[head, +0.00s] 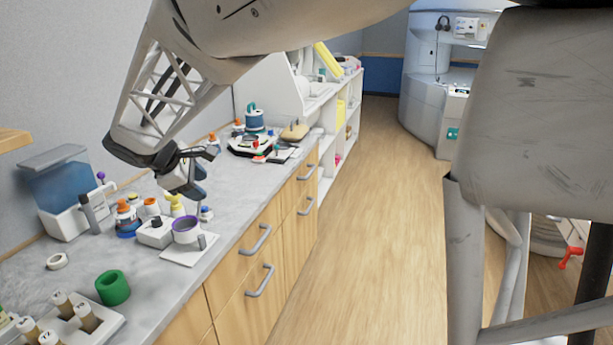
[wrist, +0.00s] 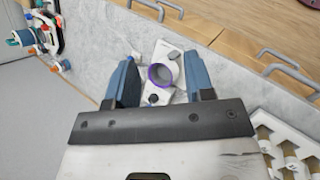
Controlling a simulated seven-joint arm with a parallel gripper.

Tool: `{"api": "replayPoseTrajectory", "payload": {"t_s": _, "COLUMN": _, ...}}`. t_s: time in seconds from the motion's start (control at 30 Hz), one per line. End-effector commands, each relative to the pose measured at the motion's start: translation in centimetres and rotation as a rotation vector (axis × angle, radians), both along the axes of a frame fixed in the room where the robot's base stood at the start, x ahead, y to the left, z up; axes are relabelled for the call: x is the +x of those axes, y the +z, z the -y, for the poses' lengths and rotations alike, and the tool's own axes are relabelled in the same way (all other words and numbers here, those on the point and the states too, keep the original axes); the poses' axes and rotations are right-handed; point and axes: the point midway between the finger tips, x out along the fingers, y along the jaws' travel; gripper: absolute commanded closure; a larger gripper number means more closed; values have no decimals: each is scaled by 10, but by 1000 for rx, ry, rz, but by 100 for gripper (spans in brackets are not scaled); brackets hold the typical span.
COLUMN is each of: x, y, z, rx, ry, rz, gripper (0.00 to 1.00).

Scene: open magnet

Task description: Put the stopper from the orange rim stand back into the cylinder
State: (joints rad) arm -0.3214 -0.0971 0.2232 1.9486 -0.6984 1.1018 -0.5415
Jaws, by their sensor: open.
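My gripper (head: 196,190) is open above the counter, and its two blue fingers (wrist: 161,66) show in the wrist view. Between and below them is a purple-rimmed cup (head: 186,231) on a white plate (head: 183,255) with a short grey post (head: 201,241); the cup also shows in the wrist view (wrist: 160,78). A white block with a dark round knob (head: 156,232) stands just left of the cup. An orange-rimmed white holder (head: 151,206) stands behind the block, and I cannot tell whether it holds a stopper. I cannot pick out the stopper or the cylinder surely.
Small bottles crowd the back of the block. Drawer handles (head: 256,240) line the counter front.

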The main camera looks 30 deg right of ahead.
Motion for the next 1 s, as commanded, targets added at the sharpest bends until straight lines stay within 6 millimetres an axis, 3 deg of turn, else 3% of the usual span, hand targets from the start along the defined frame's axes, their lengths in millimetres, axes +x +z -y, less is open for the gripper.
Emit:
{"api": "replayPoseTrajectory", "payload": {"t_s": 0.1, "x": -36, "y": 6, "z": 24, "rx": 80, "ry": -102, "rz": 33, "gripper": 52}}
{"api": "replayPoseTrajectory", "payload": {"t_s": 0.4, "x": -124, "y": 5, "z": 68, "rx": 274, "ry": -363, "rz": 109, "gripper": 52}}
{"api": "replayPoseTrajectory", "payload": {"t_s": 0.7, "x": -211, "y": -6, "z": 96, "rx": 462, "ry": -632, "rz": 187, "gripper": 52}}
{"api": "replayPoseTrajectory", "payload": {"t_s": 1.0, "x": -292, "y": -26, "z": 109, "rx": 644, "ry": -905, "rz": 265, "gripper": 52}}
